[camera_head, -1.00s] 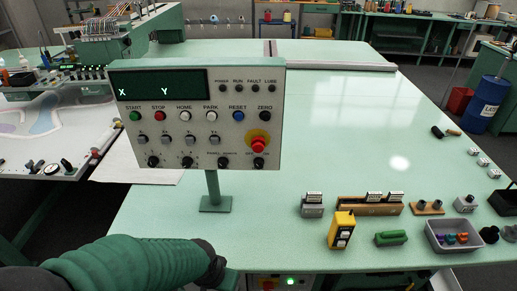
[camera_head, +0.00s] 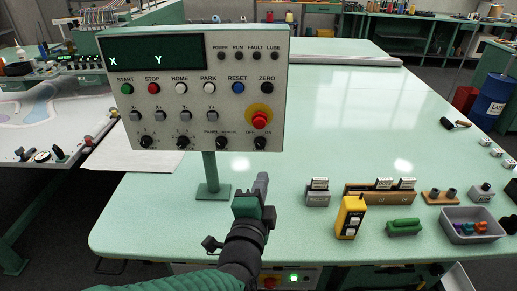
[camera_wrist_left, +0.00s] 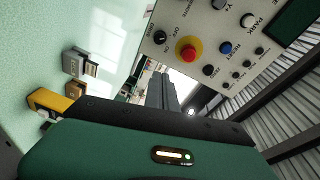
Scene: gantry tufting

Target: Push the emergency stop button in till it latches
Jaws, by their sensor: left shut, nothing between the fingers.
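The emergency stop button (camera_head: 259,123) is a red mushroom head on a yellow round base at the lower right of the control panel (camera_head: 200,137). It also shows in the left wrist view (camera_wrist_left: 188,52). The panel stands upright on a green post above the pale green table. My left gripper (camera_head: 262,181) is shut and empty, below the button and apart from it, with its fingers pointing up. In the left wrist view its fingers (camera_wrist_left: 165,92) lie below and left of the button. I cannot tell whether the button is latched. My right gripper is not in view.
A yellow pendant (camera_head: 349,218), a green piece (camera_head: 404,227) and a grey tray (camera_head: 474,228) with small coloured parts lie right of my left gripper. Labelled blocks (camera_head: 380,193) stand behind them. The table right of the panel is mostly clear.

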